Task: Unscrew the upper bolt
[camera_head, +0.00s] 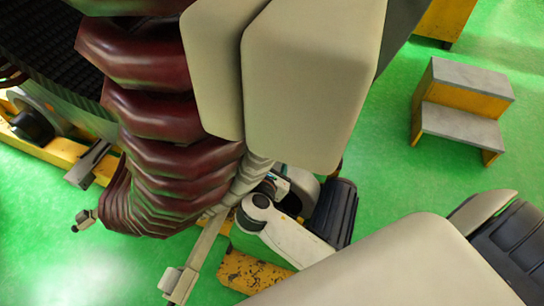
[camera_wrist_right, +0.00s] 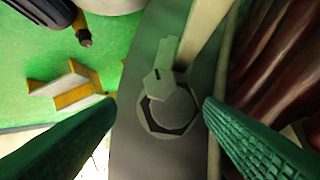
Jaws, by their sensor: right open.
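In the right wrist view, a grey bolt with a hexagonal head (camera_wrist_right: 158,84) stands out from a flat grey metal bar (camera_wrist_right: 145,150). A larger ring-like hexagonal part (camera_wrist_right: 170,112) sits around or behind it. My right gripper (camera_wrist_right: 159,104) is open, with one green ribbed finger on each side of the bolt. Gaps show between both fingertips and the bolt head. In the head view, beige and white arm parts cover the work spot, so the right fingers and this bolt are hidden there. My left gripper is not in view.
Dark red winding coils (camera_head: 165,155) fill the left of the head view, close to the arm parts. A metal bar end with a small block (camera_head: 177,282) projects below them. A yellow-and-grey step stool (camera_head: 462,105) stands on the open green floor (camera_head: 390,170) at right.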

